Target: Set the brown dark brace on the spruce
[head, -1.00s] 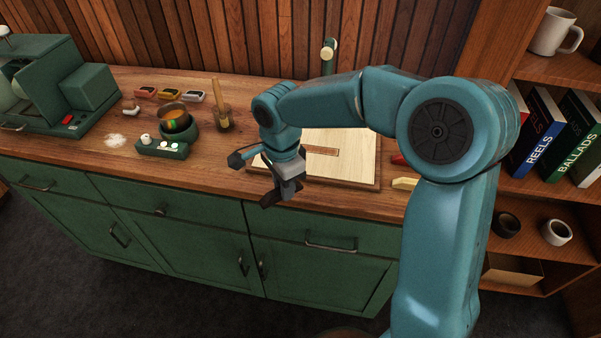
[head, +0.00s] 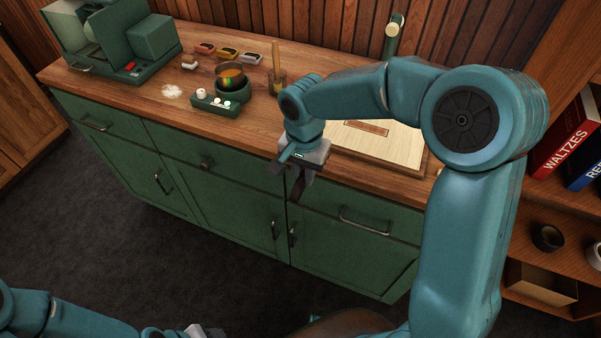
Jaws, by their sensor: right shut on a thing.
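The pale spruce board (head: 400,142) lies on the counter, partly behind my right arm. A flat brown strip (head: 367,128) shows on its upper part. My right gripper (head: 300,188) points down in front of the counter's front edge, left of the spruce and apart from it. It is shut on a small dark brown piece, which looks like the dark brace; the fingers hide most of it. My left gripper (head: 195,332) shows only in part at the bottom edge, far from the counter, and its jaws cannot be made out.
A glue pot (head: 230,75), a green holder (head: 222,103) with white pieces, a brush in a block (head: 277,78) and small coloured trays (head: 228,53) stand left of the spruce. A green machine (head: 150,40) is at the far left. A bookshelf (head: 560,215) stands at right.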

